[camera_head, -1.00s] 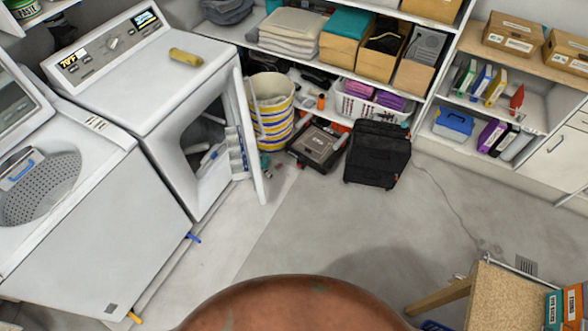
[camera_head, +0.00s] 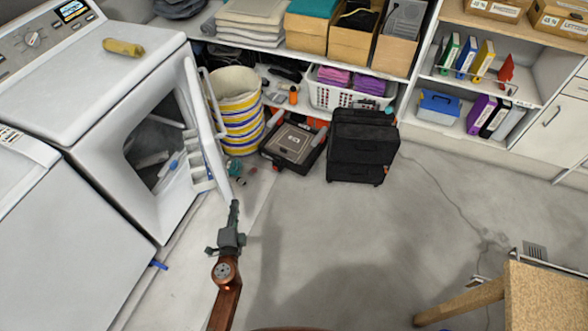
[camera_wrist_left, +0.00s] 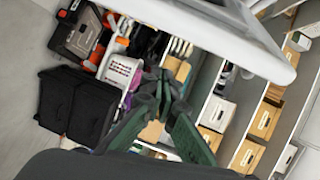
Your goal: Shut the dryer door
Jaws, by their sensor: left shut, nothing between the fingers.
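The white dryer (camera_head: 120,110) stands at the left in the head view, its dark opening exposed. Its door (camera_head: 206,125) is swung open toward the right, seen nearly edge-on, with shelf-like pockets on its inner face. My left gripper (camera_head: 235,208) is shut and empty, just below the door's lower end in the picture. I cannot tell whether it touches the door. In the left wrist view the shut green fingers (camera_wrist_left: 164,85) lie beneath the white door edge (camera_wrist_left: 225,35), which crosses the top right. My right gripper is not in view.
A striped basket (camera_head: 238,110) and a black toolbox (camera_head: 293,143) stand behind the door. A black drawer case (camera_head: 358,150) is right of them. Shelving lines the back. A wooden table (camera_head: 545,295) is at the lower right. The middle floor is clear.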

